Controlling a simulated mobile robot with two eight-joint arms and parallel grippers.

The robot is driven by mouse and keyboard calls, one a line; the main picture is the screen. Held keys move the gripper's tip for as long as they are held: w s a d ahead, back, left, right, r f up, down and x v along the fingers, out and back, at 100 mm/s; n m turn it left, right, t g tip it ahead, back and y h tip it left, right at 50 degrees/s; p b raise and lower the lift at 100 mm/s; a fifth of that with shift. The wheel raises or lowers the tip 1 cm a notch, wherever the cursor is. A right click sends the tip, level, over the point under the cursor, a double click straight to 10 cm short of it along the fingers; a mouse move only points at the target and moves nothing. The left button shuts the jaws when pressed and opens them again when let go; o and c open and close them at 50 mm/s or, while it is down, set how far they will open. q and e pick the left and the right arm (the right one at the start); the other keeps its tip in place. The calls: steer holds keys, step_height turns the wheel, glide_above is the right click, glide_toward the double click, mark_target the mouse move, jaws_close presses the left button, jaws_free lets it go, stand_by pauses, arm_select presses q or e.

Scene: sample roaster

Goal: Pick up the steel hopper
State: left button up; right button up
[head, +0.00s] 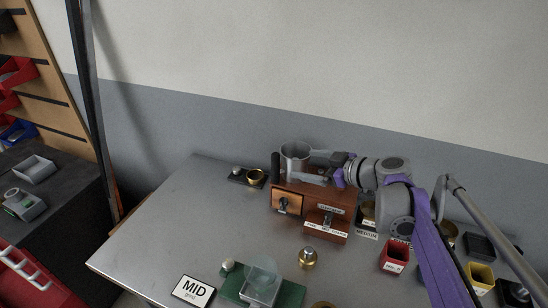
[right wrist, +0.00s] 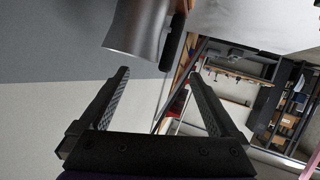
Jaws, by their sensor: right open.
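The steel hopper (head: 295,155) is a grey metal cup standing on top of a wooden box (head: 318,204) on the table. In the right wrist view the hopper (right wrist: 140,27) shows at the top edge, partly cut off. My right gripper (head: 314,165) comes in from the right of the hopper with its fingers pointing at it. In the right wrist view the right gripper (right wrist: 158,72) is open and empty. The hopper lies just beyond the fingertips, nearer the left finger. I cannot tell how small the gap is. My left gripper is not in view.
A dark knob (head: 276,164) stands close to the hopper's left. A red bin (head: 395,257) and yellow bin (head: 479,277) stand at the right. A green board (head: 290,293) is in front. The table's left part is clear.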

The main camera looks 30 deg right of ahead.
mark_target(291, 163)
steer(key=x, duration=0.6)
steer(key=b+x, duration=0.1)
steer(key=x, duration=0.3)
steer(key=shift+a, duration=0.3)
steer(key=shift+s+r, duration=0.1)
steer(key=shift+s, duration=0.05)
steer(key=c, duration=1.5)
